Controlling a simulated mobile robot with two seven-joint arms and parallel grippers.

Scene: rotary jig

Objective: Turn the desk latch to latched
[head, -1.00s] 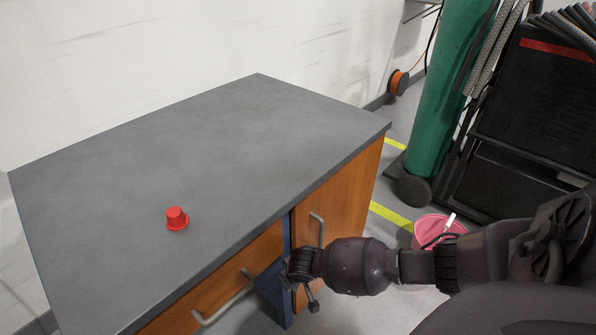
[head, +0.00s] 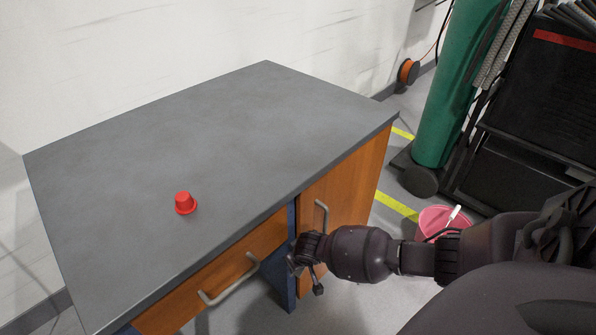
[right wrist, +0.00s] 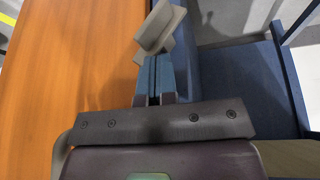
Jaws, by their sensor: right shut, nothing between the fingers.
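The desk (head: 210,140) has a dark grey top and orange-brown wooden fronts. In the right wrist view a small grey lever piece, apparently the desk latch (right wrist: 160,28), stands just past my fingertips, by the edge of the wooden front. I cannot tell whether it touches them, nor its set position. My right gripper (head: 297,258) is at the desk's front, beside the door handle; it also shows in the right wrist view (right wrist: 154,78), its blue fingers shut together with nothing between them. The latch cannot be made out in the head view. My left gripper is not in view.
A drawer handle (head: 228,280) and a door handle (head: 321,216) stick out from the desk front. A pink bucket (head: 434,219), a green cylinder (head: 452,90) and a black rack (head: 530,100) stand on the right.

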